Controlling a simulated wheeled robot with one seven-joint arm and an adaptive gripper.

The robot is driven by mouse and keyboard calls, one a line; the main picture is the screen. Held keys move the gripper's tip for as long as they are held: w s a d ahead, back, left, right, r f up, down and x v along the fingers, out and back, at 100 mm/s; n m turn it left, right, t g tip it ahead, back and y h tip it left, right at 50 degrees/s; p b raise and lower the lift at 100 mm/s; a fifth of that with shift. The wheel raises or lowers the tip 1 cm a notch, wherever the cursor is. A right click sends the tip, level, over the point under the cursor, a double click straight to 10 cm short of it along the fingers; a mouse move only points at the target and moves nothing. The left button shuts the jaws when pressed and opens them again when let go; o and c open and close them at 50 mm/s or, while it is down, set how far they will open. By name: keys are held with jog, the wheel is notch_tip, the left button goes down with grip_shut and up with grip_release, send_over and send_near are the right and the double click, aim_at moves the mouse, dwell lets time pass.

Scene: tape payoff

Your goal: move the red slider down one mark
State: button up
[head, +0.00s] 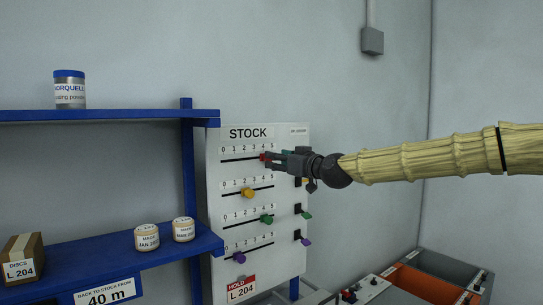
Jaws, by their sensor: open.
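The red slider (263,156) sits on the top track of the white STOCK panel (215,215), at about the mark 4 of a scale that runs 0 to 5 from left to right. My gripper (268,157) reaches in from the right, with its fingertips at the red slider. The jaws are open. The fingers partly cover the slider and the right end of its track, so I cannot tell whether they touch it.
Below are a yellow slider (248,193), a green slider (267,219) and a purple slider (239,257) on their own tracks. Small coloured levers line the panel's right side. A blue shelf (110,115) with jars stands left. Wall space above the panel is clear.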

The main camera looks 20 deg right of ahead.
jog(key=shift+p+x, duration=0.7)
jog(key=shift+x, duration=1.35)
jog(key=shift+a, duration=0.1)
grip_shut()
